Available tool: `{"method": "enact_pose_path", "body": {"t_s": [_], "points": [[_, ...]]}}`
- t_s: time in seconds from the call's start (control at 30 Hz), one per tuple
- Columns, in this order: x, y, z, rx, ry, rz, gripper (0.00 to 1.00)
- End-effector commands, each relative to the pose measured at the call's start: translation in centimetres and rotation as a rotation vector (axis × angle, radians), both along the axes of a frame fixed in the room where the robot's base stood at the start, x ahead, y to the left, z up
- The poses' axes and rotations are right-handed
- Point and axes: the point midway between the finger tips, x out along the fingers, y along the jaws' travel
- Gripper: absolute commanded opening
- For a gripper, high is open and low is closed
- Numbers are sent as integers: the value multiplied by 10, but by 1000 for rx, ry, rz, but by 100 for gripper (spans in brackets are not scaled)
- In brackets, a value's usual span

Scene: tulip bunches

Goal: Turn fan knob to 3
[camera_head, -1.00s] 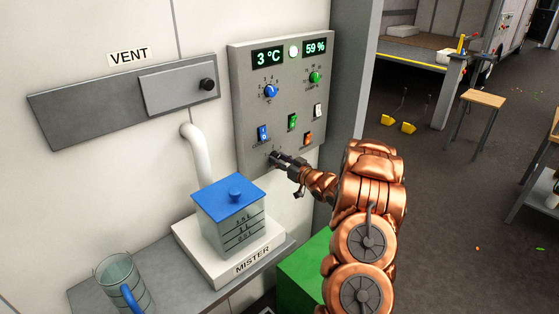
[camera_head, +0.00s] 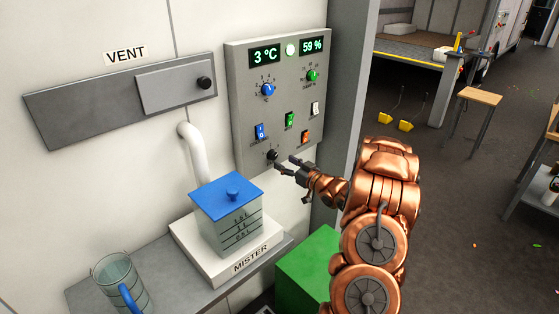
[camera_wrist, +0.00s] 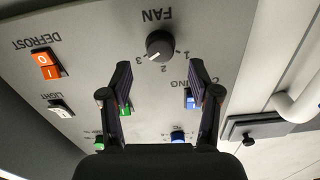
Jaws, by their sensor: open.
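The black fan knob (camera_wrist: 160,44) shows in the wrist view below the upside-down FAN label. Its white pointer mark is turned down-left in that view, toward the 3. The knob also shows low on the grey control panel in the head view (camera_head: 272,155). My gripper (camera_head: 286,166) is open and empty just off the panel, to the right of the knob and a little below it. In the wrist view the fingertips of my gripper (camera_wrist: 160,72) are spread wide, with the knob beyond them and apart from them.
The control panel (camera_head: 240,130) also carries a blue knob (camera_head: 267,89), a green knob (camera_head: 312,75) and several rocker switches close by. The mister (camera_head: 232,225) with its blue lid stands below left. A green box (camera_head: 308,265) is below my arm.

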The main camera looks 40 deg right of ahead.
Motion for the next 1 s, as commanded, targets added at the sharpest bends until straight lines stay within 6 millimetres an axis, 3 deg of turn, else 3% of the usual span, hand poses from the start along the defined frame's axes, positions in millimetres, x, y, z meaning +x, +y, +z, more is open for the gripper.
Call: {"method": "enact_pose_path", "body": {"t_s": [0.2, 0.43, 1.0], "points": [[-36, -6, 1, -2, 2, -3, 62], [-61, -9, 0, -1, 0, -2, 62], [-70, -9, 0, -2, 1, 1, 62]]}}
